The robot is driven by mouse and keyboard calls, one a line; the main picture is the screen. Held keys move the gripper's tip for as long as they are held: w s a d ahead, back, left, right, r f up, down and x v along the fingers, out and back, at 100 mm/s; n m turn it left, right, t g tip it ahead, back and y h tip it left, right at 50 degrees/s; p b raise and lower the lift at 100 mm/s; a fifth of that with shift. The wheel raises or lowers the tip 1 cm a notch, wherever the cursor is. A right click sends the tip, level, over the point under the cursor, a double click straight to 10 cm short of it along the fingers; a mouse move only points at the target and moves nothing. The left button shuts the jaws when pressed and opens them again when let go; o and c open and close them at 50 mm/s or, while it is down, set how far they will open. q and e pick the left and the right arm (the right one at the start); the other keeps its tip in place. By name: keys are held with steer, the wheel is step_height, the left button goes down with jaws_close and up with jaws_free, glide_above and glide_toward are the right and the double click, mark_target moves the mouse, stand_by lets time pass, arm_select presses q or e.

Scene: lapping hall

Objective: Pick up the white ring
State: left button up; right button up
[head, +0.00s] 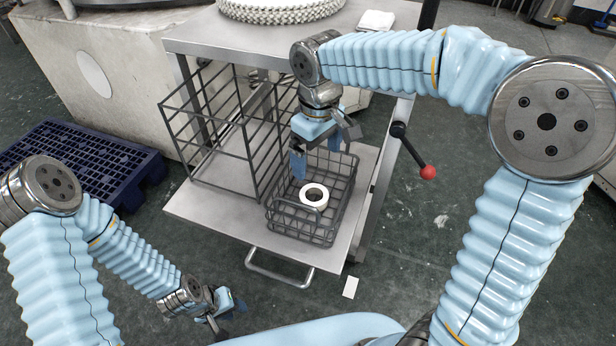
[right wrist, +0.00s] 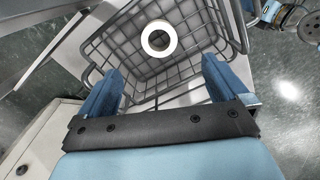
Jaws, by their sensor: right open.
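The white ring (head: 313,195) lies inside a small grey wire basket (head: 301,240) on the lower shelf of a metal trolley. My right gripper (head: 322,163) is open and empty above the basket, toward its back, with the ring in front of it. In the right wrist view the ring (right wrist: 159,39) shows beyond and between the two blue fingers (right wrist: 160,90), apart from them, with the basket's wire floor around it. My left gripper (head: 222,309) hangs low at the bottom of the head view, well away from the basket; its fingers are too small and angled to read.
A taller wire rack (head: 222,155) stands left of the basket on the same shelf (head: 215,218). The trolley's top (head: 262,38) overhangs behind. A lever with a red knob (head: 428,172) sticks out at right. A blue pallet (head: 75,150) lies on the floor at left.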

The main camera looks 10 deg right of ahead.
step_height(320, 180, down, 2)
steer(key=b, duration=0.1)
glide_above(314, 192)
steer(key=s, duration=0.2)
step_height(314, 192, down, 6)
steer(key=shift+a+f, duration=0.1)
steer(key=shift+a, duration=0.05)
step_height(314, 192, down, 6)
steer(key=shift+a+r+b, duration=0.1)
steer(key=shift+r+b, duration=0.05)
steer(key=shift+b, duration=0.2)
arm_select(q)
steer(key=shift+w+a+f, duration=0.3)
steer(key=shift+w+f, duration=0.25)
steer(key=shift+f, duration=0.3)
arm_select(e)
steer(key=shift+r, duration=0.1)
steer(key=c, duration=1.2)
